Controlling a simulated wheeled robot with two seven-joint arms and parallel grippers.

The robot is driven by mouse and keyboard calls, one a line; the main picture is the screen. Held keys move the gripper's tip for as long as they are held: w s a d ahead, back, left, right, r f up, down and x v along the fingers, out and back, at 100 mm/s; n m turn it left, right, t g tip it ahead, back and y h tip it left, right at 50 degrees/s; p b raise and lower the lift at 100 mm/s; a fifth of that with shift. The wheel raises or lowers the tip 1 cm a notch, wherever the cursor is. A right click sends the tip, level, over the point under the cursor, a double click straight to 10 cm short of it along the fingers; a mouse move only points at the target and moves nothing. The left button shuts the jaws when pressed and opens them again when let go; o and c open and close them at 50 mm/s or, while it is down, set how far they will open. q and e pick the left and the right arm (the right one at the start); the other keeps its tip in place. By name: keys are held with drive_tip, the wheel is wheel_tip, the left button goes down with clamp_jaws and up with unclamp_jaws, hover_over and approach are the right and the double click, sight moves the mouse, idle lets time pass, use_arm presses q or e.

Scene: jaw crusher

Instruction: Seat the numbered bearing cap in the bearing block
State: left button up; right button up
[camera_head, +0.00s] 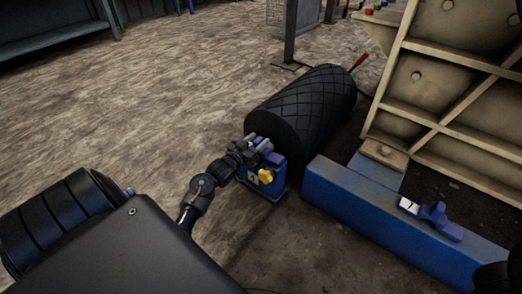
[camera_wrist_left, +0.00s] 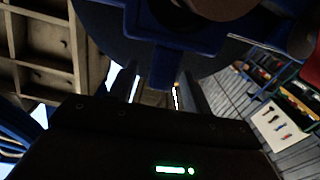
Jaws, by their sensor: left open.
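A blue bearing block (camera_head: 277,192) with a yellow knob (camera_head: 265,176) and a small pale label stands at the near end of a black roller. My left gripper (camera_head: 260,144) is right at its top, with its fingers apart; whether they touch it I cannot tell. My right gripper is out of view.
The large black ribbed roller (camera_head: 308,110) lies behind the block. A long blue beam (camera_head: 370,208) and the cream ribbed crusher frame (camera_head: 455,85) close off the right. The floor (camera_head: 130,110) to the left is clear. A red-handled item (camera_head: 360,62) is behind the roller.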

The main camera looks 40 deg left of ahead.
sight(261, 137)
use_arm(q)
drive_tip(key=shift+w+f+b, duration=0.2)
drive_tip(key=shift+w+b, duration=0.45)
drive_tip(key=shift+w, duration=0.6)
drive_tip(key=shift+w+r, duration=0.15)
drive_tip(key=shift+w, duration=0.2)
clamp_jaws()
drive_tip(key=shift+r, duration=0.1)
